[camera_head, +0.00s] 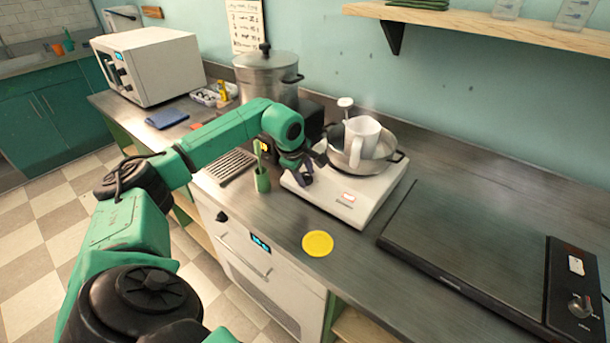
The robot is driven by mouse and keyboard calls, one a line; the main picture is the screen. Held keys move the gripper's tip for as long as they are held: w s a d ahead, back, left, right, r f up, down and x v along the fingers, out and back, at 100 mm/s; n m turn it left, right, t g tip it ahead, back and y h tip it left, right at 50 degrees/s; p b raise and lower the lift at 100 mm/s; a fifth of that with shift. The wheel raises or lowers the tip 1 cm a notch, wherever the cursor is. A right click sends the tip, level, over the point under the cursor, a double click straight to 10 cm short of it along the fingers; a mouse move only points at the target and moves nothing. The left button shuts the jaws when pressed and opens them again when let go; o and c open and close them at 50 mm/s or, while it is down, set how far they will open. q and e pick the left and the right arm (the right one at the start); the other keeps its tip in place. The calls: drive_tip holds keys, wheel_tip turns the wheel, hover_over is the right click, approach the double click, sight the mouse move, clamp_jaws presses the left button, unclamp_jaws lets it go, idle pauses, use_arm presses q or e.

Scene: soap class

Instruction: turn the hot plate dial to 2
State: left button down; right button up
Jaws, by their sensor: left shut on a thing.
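A white hot plate (325,201) stands on the counter, with a small red-marked label on its front. A metal pan (376,168) with a white jug (361,138) in it sits on the hot plate. My left gripper (303,179) reaches in from the left to the hot plate's front left corner. Its dark fingers are shut on the dial there, and they hide the dial and its marks, so the setting cannot be read. My right gripper is not in view.
A green holder (262,181) stands close left of my left gripper. A yellow disc (317,243) lies on the counter in front. A large lidded pot (267,76) stands behind my arm. A dark flat appliance (465,250) with a silver knob (580,305) fills the right side.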

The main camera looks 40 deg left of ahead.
use_arm(q)
drive_tip(key=m, duration=0.6)
drive_tip(key=shift+t+b, duration=0.3)
drive_tip(key=shift+b, duration=0.05)
drive_tip(key=m, duration=0.7)
drive_tip(key=shift+s+b, duration=0.15)
drive_tip(key=shift+b, duration=0.25)
drive_tip(key=shift+a, duration=0.1)
drive_tip(key=shift+c, duration=2.2)
unclamp_jaws()
drive_tip(key=shift+s, duration=0.1)
drive_tip(key=b+v, duration=0.1)
drive_tip(key=v, duration=1.3)
drive_tip(key=shift+s, duration=0.3)
